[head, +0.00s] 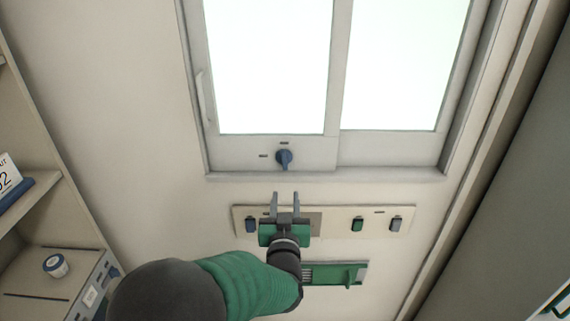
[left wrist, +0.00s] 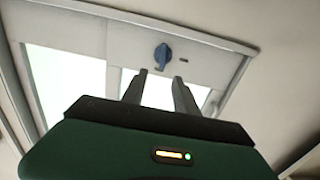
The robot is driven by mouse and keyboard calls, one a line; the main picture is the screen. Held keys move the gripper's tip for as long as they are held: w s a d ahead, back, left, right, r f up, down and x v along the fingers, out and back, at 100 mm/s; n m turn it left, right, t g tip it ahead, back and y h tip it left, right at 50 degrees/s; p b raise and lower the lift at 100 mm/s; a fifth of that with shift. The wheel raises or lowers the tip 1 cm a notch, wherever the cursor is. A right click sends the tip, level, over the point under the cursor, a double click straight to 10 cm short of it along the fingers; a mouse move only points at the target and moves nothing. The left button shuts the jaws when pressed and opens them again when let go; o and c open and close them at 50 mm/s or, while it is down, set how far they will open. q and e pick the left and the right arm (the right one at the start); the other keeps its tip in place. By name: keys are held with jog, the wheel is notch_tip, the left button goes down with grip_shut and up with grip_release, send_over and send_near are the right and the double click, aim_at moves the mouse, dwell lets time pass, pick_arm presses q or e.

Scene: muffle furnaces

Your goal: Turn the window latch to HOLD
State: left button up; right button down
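The window latch is a blue knob (head: 284,158) on the lower rail of the sliding window frame (head: 230,152), with one small dark mark above it and one to its left. Their lettering is too small to read. My left gripper (head: 285,196) is below the latch in the head view, fingers pointing up toward it. Its fingers are apart with nothing between them. In the left wrist view the latch (left wrist: 163,56) shows just beyond the open fingertips (left wrist: 158,76), apart from them. My right gripper is not in view.
A wall panel (head: 330,222) with several switches sits below the window, partly hidden by my left gripper. A green holder (head: 345,273) is under it. A shelf unit (head: 50,250) with a small round container (head: 55,266) stands at the left. The wall around the latch is clear.

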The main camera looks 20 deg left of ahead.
pick_arm(q)
jog(key=v, duration=0.3)
jog(key=shift+s+d, duration=0.1)
jog(key=shift+s, duration=0.25)
dwell(0.3)
